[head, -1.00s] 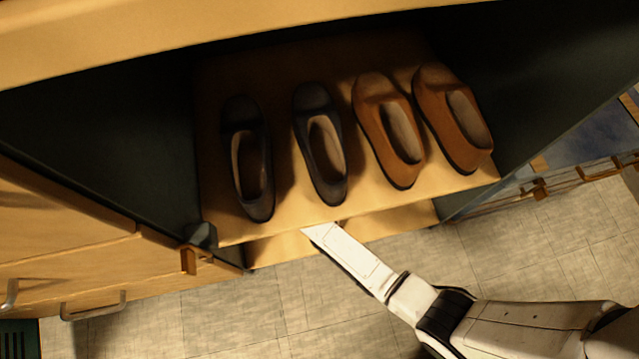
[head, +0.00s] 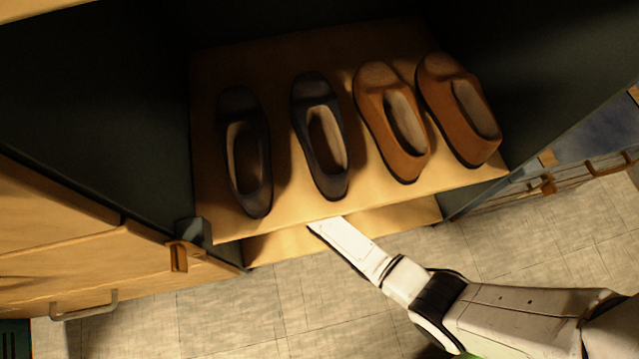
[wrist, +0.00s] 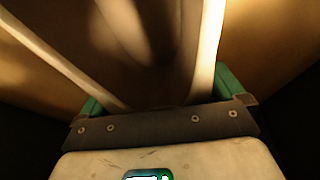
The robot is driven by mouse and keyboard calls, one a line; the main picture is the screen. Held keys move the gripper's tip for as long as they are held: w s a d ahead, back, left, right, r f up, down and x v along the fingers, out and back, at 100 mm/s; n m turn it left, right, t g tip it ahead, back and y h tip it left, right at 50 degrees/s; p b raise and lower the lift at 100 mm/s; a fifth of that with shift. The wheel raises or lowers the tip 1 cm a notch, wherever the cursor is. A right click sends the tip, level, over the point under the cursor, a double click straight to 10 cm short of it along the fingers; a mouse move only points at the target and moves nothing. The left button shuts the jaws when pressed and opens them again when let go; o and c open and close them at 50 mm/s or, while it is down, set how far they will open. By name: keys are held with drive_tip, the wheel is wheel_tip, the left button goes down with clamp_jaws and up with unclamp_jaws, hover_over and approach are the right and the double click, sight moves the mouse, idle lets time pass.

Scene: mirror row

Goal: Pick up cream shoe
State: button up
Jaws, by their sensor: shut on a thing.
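The cream shoe (wrist: 208,50) shows only in part in the wrist view, very close. Its pale rim runs along both sides of a brown, shaded inside. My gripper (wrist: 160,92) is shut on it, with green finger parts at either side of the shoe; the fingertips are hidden. In the head view my white arm reaches under the front edge of the upper shelf, which hides my gripper and the cream shoe.
The upper shelf (head: 290,222) bears two dark shoes (head: 243,155) (head: 319,140) and two brown shoes (head: 391,125) (head: 460,110). A lower shelf (head: 400,212) shows beneath it. Dark cabinet walls stand at both sides. The tiled floor (head: 230,310) in front is clear.

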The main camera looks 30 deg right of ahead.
drive_tip(key=shift+c, duration=1)
drive_tip(key=shift+r, duration=0.25)
drive_tip(key=shift+r+p, duration=0.5)
drive_tip(key=shift+p, duration=0.3)
